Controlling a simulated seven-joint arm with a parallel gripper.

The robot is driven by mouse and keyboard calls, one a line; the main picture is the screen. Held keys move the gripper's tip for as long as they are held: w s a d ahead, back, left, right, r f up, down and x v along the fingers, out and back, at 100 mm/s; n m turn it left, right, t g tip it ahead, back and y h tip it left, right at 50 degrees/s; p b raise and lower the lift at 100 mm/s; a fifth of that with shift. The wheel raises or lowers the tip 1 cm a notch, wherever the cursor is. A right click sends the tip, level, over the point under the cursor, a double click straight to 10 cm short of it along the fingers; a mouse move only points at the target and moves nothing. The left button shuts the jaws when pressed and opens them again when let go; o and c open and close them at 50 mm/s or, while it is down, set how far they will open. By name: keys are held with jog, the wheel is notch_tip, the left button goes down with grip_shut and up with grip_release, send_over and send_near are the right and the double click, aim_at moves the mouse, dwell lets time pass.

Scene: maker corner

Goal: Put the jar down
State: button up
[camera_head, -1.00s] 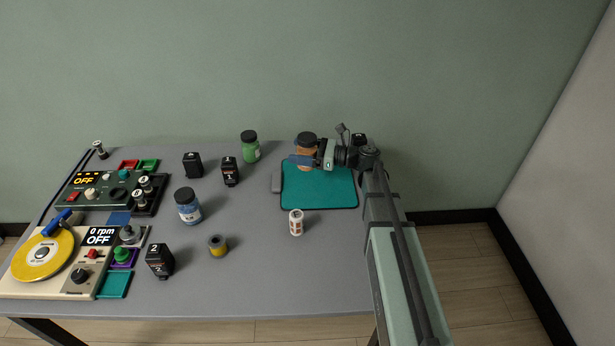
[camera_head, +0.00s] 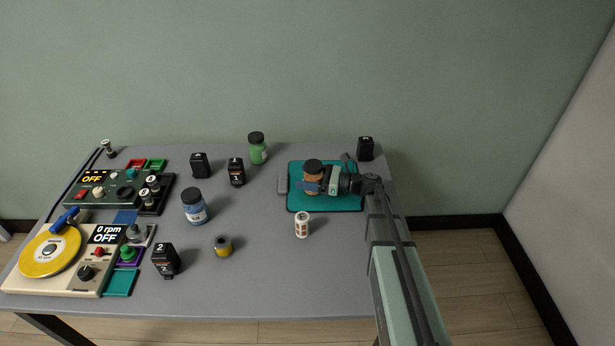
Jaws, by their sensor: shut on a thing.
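The jar in my grip is orange-brown with a black lid (camera_head: 313,166). It is upright over the teal mat (camera_head: 345,203), near the mat's middle left. My gripper (camera_head: 314,186) reaches in from the right and is shut on the jar's body. I cannot tell whether the jar's base touches the mat. The fingers hide part of the jar.
A white-and-red small bottle (camera_head: 302,225) stands just in front of the mat. A grey block (camera_head: 283,182) lies along the mat's left edge. A green jar (camera_head: 257,148), a blue jar (camera_head: 194,207) and black containers (camera_head: 236,171) stand further left.

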jog(key=o, duration=1.3)
jog(key=shift+f, duration=0.1)
jog(key=shift+d, duration=0.2)
jog(key=v, duration=1.1)
jog(key=shift+s+d, duration=0.25)
jog(key=shift+d, duration=0.1)
jog(key=shift+c, duration=0.4)
